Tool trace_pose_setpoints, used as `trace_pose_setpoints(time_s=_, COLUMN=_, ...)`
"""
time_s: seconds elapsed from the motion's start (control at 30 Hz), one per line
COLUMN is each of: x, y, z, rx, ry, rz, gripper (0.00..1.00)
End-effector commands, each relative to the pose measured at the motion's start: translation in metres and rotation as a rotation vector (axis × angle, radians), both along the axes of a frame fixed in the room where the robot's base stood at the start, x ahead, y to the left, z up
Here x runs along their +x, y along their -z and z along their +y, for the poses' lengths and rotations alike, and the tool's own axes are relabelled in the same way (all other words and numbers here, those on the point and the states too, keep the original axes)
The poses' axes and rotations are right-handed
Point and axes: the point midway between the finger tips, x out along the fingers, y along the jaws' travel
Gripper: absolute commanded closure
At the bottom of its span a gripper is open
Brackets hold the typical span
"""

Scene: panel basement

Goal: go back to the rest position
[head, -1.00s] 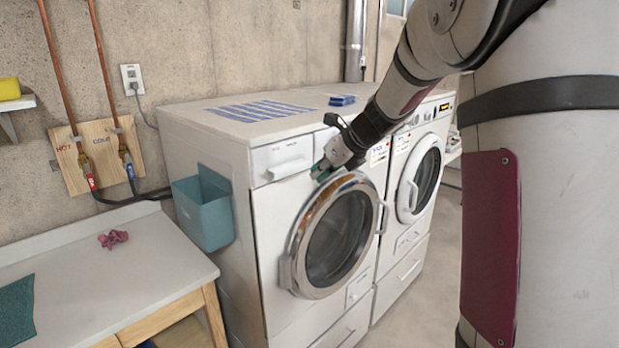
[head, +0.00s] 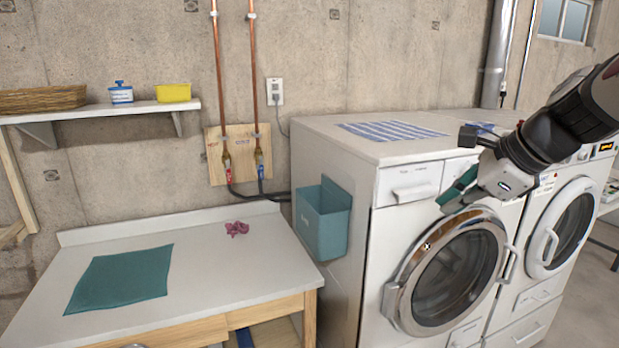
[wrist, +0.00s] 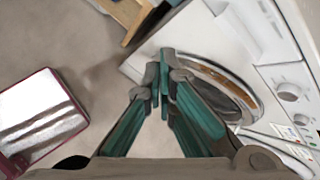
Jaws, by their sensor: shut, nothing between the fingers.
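My gripper (head: 455,195) is at the right in the head view, in front of the upper part of the nearer washing machine (head: 388,225). Its teal fingers point down and left, and they are shut and empty. In the wrist view the fingers of my gripper (wrist: 162,85) meet at the tips, with the round door of the nearer machine (wrist: 225,85) behind them. I cannot tell the exact gap between the fingers and the machine's front.
A second machine (head: 570,225) stands at the right. A teal bin (head: 320,230) hangs on the nearer machine's side. At the left, a counter (head: 200,275) holds a teal cloth (head: 120,278) and a pink crumpled cloth (head: 237,229). A wall shelf (head: 70,113) holds a basket (head: 45,98).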

Motion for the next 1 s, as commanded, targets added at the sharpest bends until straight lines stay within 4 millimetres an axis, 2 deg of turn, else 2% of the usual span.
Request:
trace_pose_setpoints(time_s=0.03, x=-0.022, y=-0.003, z=0.018, rx=-0.101, ry=-0.139, rz=-0.028, gripper=1.0)
trace_pose_setpoints(time_s=0.2, x=-0.094, y=0.004, z=0.056, rx=-0.475, ry=-0.638, rz=-0.109, gripper=1.0)
trace_pose_setpoints(time_s=0.4, x=-0.169, y=0.023, z=0.074, rx=-0.899, ry=-1.202, rz=-0.186, gripper=1.0)
trace_pose_setpoints(time_s=0.5, x=-0.195, y=0.032, z=0.074, rx=-1.064, ry=-1.422, rz=-0.201, gripper=1.0)
trace_pose_setpoints(time_s=0.6, x=-0.211, y=0.039, z=0.072, rx=-1.176, ry=-1.574, rz=-0.207, gripper=1.0)
trace_pose_setpoints(time_s=0.7, x=-0.219, y=0.043, z=0.071, rx=-1.237, ry=-1.657, rz=-0.207, gripper=1.0)
trace_pose_setpoints(time_s=1.0, x=-0.221, y=0.044, z=0.07, rx=-1.256, ry=-1.685, rz=-0.205, gripper=1.0)
